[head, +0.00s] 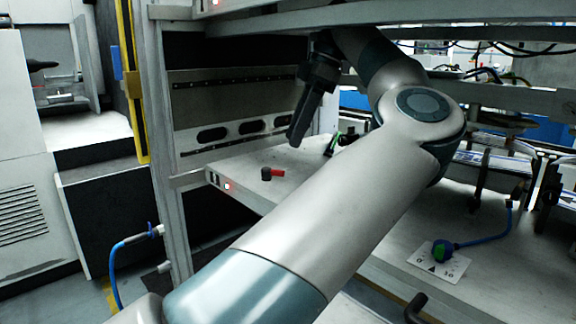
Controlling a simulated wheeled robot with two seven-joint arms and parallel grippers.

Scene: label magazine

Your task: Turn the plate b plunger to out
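My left gripper (297,138) is dark and hangs fingers down above the back of the shelf deck. Its fingers overlap from this side, so I cannot tell whether they are open or shut. A small dark knob with a red handle (272,173) stands on the deck below and left of the fingertips, apart from them.
My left arm crosses the middle and hides much of the grey deck (225,165). An upper shelf (270,22) runs above the gripper. Dark brackets (487,178) stand at the right. Bare deck surrounds the red-handled knob.

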